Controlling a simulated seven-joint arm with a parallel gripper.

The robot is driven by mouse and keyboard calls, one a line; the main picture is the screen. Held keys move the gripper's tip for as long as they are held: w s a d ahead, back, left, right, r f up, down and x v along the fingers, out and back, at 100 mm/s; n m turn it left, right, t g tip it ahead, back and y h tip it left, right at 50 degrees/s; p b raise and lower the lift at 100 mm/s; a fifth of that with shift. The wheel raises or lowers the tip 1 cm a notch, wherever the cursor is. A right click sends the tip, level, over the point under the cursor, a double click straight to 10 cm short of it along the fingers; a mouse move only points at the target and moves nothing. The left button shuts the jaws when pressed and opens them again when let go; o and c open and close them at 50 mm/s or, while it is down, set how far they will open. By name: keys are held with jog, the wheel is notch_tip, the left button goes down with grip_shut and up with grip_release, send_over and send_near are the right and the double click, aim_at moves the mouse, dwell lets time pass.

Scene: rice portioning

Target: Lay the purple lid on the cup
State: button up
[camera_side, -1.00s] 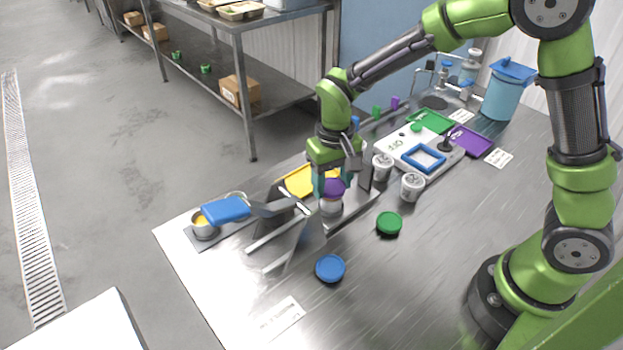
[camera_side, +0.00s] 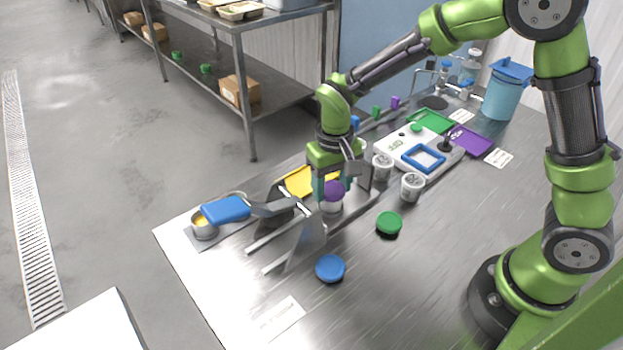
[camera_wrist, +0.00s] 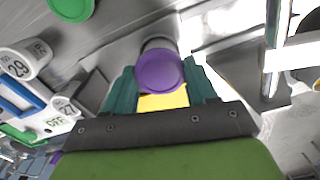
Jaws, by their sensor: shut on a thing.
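The purple lid (camera_side: 334,190) is a round disc held between my gripper's teal fingers, and it also shows in the wrist view (camera_wrist: 160,71). My gripper (camera_side: 331,192) is shut on the lid, pointing down over the cup. The cup (camera_side: 331,207) is pale and stands directly under the lid, mostly hidden by it. In the wrist view only a grey rim of the cup (camera_wrist: 158,43) shows beyond the lid. The lid appears at the cup's top; I cannot tell whether it is fully seated.
A blue lid (camera_side: 330,268) and a green lid (camera_side: 389,223) lie on the steel table nearby. Two labelled cups (camera_side: 412,186) stand to the right. The front right table is clear.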

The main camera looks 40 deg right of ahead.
jog(key=shift+f, duration=0.1)
dwell(0.3)
jog(key=o, duration=1.1)
jog(key=shift+o, duration=0.4)
jog(key=shift+o, duration=0.8)
jog(key=shift+r, duration=3.5)
jog(key=shift+f, duration=0.1)
